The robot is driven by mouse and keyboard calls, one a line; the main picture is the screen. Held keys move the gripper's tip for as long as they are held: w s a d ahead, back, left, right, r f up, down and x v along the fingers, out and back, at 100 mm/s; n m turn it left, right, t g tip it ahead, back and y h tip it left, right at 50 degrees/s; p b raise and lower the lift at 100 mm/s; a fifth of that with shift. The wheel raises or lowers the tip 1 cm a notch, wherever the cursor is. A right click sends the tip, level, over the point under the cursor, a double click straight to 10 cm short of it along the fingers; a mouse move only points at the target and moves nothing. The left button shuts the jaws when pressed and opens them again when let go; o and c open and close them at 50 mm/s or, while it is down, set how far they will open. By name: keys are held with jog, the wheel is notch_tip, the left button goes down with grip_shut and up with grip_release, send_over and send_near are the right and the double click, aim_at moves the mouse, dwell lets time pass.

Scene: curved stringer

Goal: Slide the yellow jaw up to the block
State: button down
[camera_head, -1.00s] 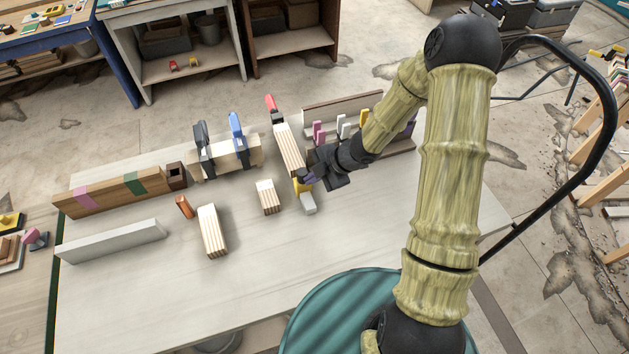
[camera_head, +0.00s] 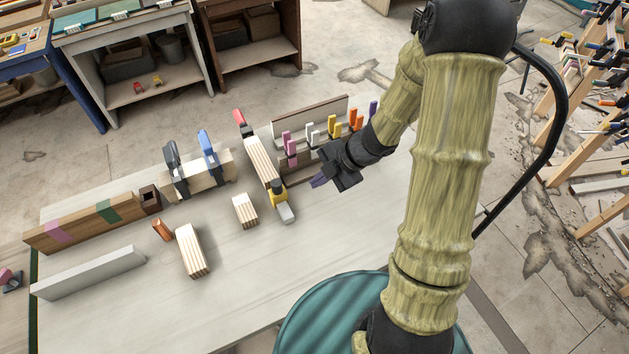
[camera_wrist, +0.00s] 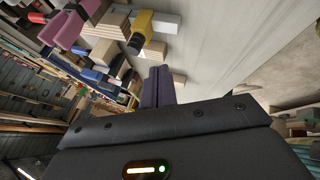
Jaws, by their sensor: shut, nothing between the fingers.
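The yellow jaw (camera_head: 277,198) sits at the near end of a bar clamp, with a grey end piece (camera_head: 285,214) beyond it. The long layered wood block (camera_head: 262,161) lies along the clamp, between the red jaw (camera_head: 242,123) and the yellow jaw. The yellow jaw looks close against the block's near end; I cannot tell if a thin gap remains. My gripper (camera_head: 318,181) is shut and empty, to the right of the yellow jaw and apart from it. In the wrist view its purple fingers (camera_wrist: 157,87) are together, below the yellow jaw (camera_wrist: 142,22).
A rack with several coloured clamps (camera_head: 311,134) stands behind my gripper. Short layered blocks (camera_head: 193,251) and (camera_head: 245,211) lie to the left. The front right tabletop (camera_head: 330,235) is clear.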

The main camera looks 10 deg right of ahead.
jog(key=shift+s+d, duration=0.1)
jog(key=shift+s, duration=0.05)
jog(key=w+d+r+m+t+h+b, duration=0.2)
jog(key=d+r+m+t+h, duration=0.3)
jog(key=m, duration=0.7)
jog(key=s+r+m+g+h+b, duration=0.1)
jog(key=s+m+g, duration=0.3)
jog(key=s+m, duration=0.8)
jog(key=shift+s+d+r+h+b, duration=0.15)
jog(key=shift+s+h+b, duration=0.15)
jog(key=shift+h+b, duration=0.3)
